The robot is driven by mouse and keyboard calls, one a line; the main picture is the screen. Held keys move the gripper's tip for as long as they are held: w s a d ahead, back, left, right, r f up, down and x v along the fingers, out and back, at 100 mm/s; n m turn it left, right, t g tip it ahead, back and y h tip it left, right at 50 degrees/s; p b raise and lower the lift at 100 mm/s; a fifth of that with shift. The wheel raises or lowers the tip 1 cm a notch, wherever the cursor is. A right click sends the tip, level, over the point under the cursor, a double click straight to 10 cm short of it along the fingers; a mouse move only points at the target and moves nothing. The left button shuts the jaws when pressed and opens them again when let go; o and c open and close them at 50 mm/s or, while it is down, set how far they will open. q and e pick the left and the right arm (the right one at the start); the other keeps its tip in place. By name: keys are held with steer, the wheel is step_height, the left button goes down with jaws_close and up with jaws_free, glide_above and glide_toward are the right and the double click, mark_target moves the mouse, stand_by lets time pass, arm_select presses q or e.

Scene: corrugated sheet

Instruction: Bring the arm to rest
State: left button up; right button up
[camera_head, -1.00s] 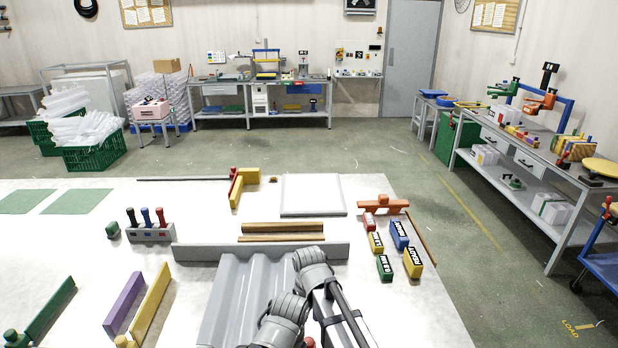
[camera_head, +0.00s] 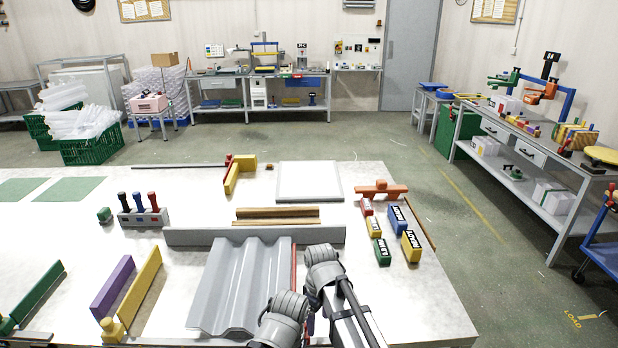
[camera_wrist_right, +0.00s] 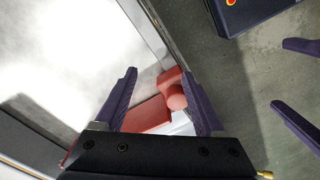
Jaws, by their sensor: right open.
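The grey corrugated sheet (camera_head: 240,285) lies on the white table, its far end by a long grey bar (camera_head: 255,236). My right arm comes in at the bottom middle of the head view, beside the sheet's right edge; its gripper is mostly hidden there. In the right wrist view my right gripper (camera_wrist_right: 160,72) shows two purple fingers, apart. A red block (camera_wrist_right: 148,115) and a red rounded part (camera_wrist_right: 174,92) show between and beyond the fingers, not gripped. Two more purple finger-like shapes show at that view's right edge; I cannot tell whose they are.
Labelled blocks (camera_head: 398,220) and a red-orange piece (camera_head: 381,190) lie right of the arm. A purple bar (camera_head: 112,287) and a yellow bar (camera_head: 140,284) stand left of the sheet. Clear floor lies beyond the table's right edge.

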steer(key=d, duration=1.4)
steer(key=shift+w+d, duration=0.25)
step_height(320, 180, up, 8)
steer(key=p, duration=0.7)
steer(key=shift+a+f+p, duration=0.15)
steer(key=shift+p, duration=0.15)
